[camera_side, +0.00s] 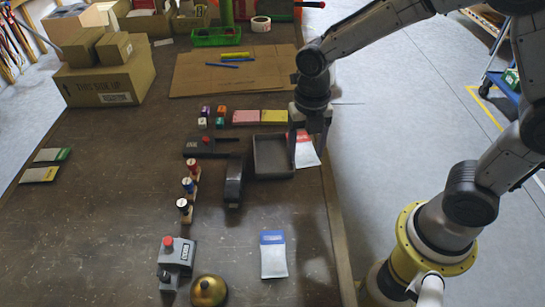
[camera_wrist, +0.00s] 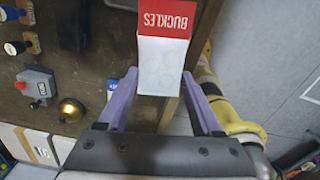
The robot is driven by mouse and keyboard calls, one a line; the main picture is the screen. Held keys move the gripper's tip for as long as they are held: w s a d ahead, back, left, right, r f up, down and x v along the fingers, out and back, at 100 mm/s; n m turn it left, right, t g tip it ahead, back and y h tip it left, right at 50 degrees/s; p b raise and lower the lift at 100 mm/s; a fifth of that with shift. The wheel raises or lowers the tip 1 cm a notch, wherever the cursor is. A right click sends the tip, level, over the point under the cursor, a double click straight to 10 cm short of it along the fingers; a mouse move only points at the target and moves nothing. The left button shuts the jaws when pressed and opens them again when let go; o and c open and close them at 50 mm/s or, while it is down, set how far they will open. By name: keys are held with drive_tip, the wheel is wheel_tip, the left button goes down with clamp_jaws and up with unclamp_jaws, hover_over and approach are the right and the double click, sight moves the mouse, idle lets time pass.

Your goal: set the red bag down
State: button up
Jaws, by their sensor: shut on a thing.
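The red bag (camera_side: 307,152) has a white body and a red top band that reads "BUCKLES" in the wrist view (camera_wrist: 162,65). My gripper (camera_side: 309,135) is shut on it; in the wrist view the two purple fingers (camera_wrist: 160,78) stand at either side of its white part. In the side view the bag hangs below my gripper, just right of the dark grey tray (camera_side: 273,172) and near the table's right edge. I cannot tell how high it is above the table. My gripper hides part of the bag's top in the side view.
A blue-topped bag (camera_side: 273,256) lies near the front of the table (camera_side: 110,225). Yellow (camera_side: 274,117) and pink (camera_side: 246,117) packs lie behind the tray. A black dispenser-like object (camera_side: 234,182) stands left of it. Bare table lies between the tray and the blue-topped bag.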

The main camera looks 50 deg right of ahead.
drive_tip(key=s+d+m, duration=0.1)
drive_tip(key=s+d, duration=0.1)
drive_tip(key=d, duration=0.1)
hover_over(273, 164)
drive_tip(key=s, duration=0.1)
wheel_tip(273, 164, down, 8)
drive_tip(key=shift+s+d+f, duration=0.1)
drive_tip(key=shift+s+f, duration=0.05)
drive_tip(key=shift+f, duration=0.1)
drive_tip(key=shift+w+f, duration=0.5)
drive_tip(key=shift+f, duration=0.15)
drive_tip(key=shift+w+f, duration=0.15)
drive_tip(key=shift+f, duration=1.5)
drive_tip(key=shift+f, duration=0.15)
drive_tip(key=o, duration=1.5)
